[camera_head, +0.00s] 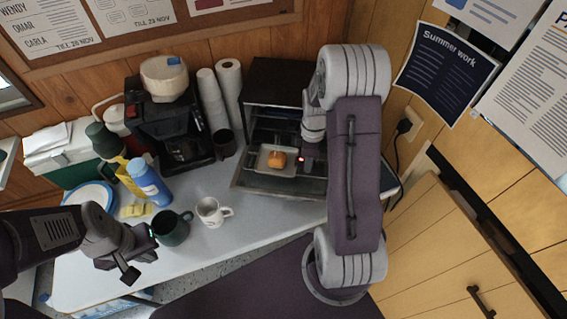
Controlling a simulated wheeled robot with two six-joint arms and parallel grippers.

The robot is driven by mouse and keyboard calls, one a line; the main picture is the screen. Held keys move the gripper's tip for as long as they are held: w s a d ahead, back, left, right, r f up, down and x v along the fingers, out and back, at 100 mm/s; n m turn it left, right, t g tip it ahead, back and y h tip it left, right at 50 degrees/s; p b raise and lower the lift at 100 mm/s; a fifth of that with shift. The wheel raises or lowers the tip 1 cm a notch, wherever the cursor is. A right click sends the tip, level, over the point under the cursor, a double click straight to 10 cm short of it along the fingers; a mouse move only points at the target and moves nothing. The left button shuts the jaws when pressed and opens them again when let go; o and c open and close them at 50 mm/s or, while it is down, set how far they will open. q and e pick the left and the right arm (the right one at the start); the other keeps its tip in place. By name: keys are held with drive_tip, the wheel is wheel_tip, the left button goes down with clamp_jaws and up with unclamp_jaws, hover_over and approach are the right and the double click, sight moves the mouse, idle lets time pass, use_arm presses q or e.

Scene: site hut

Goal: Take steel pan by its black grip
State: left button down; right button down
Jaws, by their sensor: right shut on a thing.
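The steel pan (264,158) sits inside the open toaster oven (275,92) with an orange-brown bun (277,160) on it. My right arm reaches down in front of the oven's right side. My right gripper (307,162) is at the pan's right edge, shut on its black grip. The grip itself is mostly hidden by the gripper and arm. My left gripper (140,254) is at the lower left, near the counter's front edge; it is open and empty, away from the pan.
The oven's lowered door (262,188) lies in front of the pan. A white mug (212,212), a dark green mug (173,228) and a blue bottle (149,182) stand on the counter's left. A coffee maker (172,125) and cup stacks stand behind. The counter before the door is clear.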

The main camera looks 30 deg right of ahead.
drive_tip(key=shift+r+p, duration=1.35)
drive_tip(key=shift+r, duration=0.35)
drive_tip(key=shift+f, duration=0.1)
